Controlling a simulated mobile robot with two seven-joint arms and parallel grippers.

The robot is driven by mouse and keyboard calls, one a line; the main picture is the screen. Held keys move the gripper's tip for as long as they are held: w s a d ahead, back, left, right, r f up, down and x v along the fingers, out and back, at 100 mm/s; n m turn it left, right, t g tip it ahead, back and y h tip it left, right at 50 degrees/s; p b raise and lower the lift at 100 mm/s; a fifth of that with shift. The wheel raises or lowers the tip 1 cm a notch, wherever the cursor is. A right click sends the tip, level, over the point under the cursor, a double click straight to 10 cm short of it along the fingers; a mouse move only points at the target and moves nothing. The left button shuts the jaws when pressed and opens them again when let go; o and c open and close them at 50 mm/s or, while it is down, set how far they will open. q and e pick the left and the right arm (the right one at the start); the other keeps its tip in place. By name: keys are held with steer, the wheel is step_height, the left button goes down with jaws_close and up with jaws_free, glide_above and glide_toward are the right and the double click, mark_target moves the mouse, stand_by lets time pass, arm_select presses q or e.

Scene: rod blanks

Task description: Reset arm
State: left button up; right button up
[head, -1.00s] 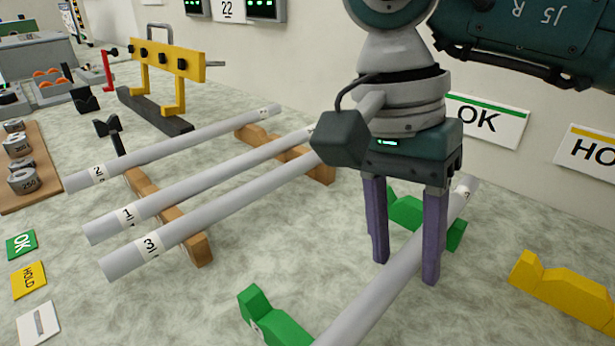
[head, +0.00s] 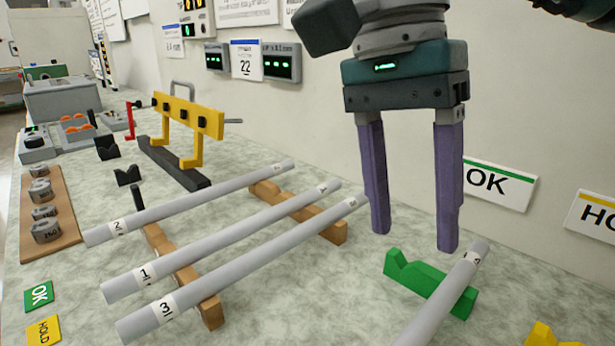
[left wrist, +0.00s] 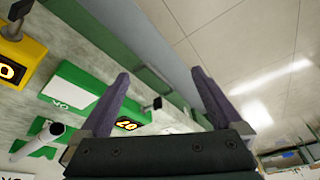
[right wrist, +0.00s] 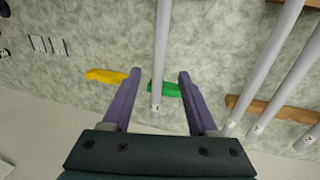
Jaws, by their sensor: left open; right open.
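My right gripper (head: 415,240) is open and empty, pointing down above the green rest (head: 430,285) in the head view. A grey rod (head: 445,290) lies on that green rest, just below and apart from the fingers. In the right wrist view the rod (right wrist: 160,60) runs between the two open fingers (right wrist: 155,90), on the green rest (right wrist: 175,89). Three rods numbered 2 (head: 190,203), 1 (head: 220,243) and 3 (head: 250,260) lie on wooden supports. My left gripper (left wrist: 160,85) is open and empty in the left wrist view; it is out of the head view.
A yellow gauge frame (head: 188,118) stands at the back left. Ring weights sit on a wooden board (head: 65,215) at the left. A yellow rest (head: 545,336) is at lower right. The wall with the OK sign (head: 500,187) is close behind my right gripper.

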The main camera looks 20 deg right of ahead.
steer(key=shift+w+r, duration=0.1)
steer(key=shift+r, duration=0.25)
steer(key=shift+a, duration=0.15)
